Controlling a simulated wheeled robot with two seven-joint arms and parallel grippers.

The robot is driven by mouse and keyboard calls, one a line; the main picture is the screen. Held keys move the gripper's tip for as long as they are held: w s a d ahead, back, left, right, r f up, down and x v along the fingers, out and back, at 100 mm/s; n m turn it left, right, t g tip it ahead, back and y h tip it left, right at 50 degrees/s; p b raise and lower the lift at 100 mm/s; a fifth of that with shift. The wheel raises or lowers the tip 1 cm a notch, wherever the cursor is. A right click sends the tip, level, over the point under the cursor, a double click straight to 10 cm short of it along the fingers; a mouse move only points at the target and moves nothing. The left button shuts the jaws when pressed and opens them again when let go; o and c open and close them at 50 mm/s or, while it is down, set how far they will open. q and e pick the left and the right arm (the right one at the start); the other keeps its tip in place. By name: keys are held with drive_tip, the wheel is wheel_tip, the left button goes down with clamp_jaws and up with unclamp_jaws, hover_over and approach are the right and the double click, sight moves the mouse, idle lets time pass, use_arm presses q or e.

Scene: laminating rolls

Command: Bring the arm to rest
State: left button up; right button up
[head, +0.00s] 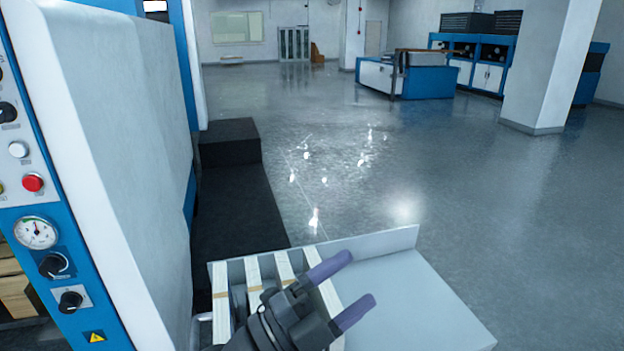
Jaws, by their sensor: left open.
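My left gripper (342,287) comes in at the bottom middle of the head view. Its two purple-tipped fingers are spread apart with nothing between them. It is over the right part of a grey tray with pale slats (222,300), at the front end of a light grey panel (410,300). Part of the slats is hidden behind the gripper. My right gripper does not show in this view.
A blue and white machine (115,150) with knobs, a red button and a gauge fills the left side. A black step (230,142) stands beside it. The shiny grey floor is open ahead. A blue and white bench (425,80) and a white pillar (550,65) stand farther back.

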use_arm(q)
drive_tip(key=w+a+f+n+t+y, duration=0.1)
drive_tip(key=w+a+n+t+y, duration=0.1)
drive_tip(key=a+n+t+y, duration=0.7)
drive_tip(key=s+a+f+n+g+y, duration=0.25)
drive_tip(key=a+f+n+y, duration=0.55)
drive_tip(key=f+n+y, duration=0.45)
drive_tip(key=s+a+f+n+g+h, duration=0.1)
drive_tip(key=s+f+n+g, duration=0.1)
drive_tip(key=s+f+g, duration=0.6)
drive_tip(key=s+a+f+n+g+h, duration=0.1)
drive_tip(key=s+f+g, duration=0.45)
drive_tip(key=s, duration=0.55)
wheel_tip(320, 180, down, 16)
drive_tip(key=s+g, duration=0.1)
drive_tip(key=s, duration=0.2)
drive_tip(key=s+a+f+g, duration=0.1)
drive_tip(key=s+a+f, duration=0.2)
drive_tip(key=s+f, duration=0.7)
drive_tip(key=s, duration=0.2)
drive_tip(key=shift+s+g, duration=0.3)
drive_tip(key=shift+s, duration=0.05)
drive_tip(key=shift+m+y, duration=0.25)
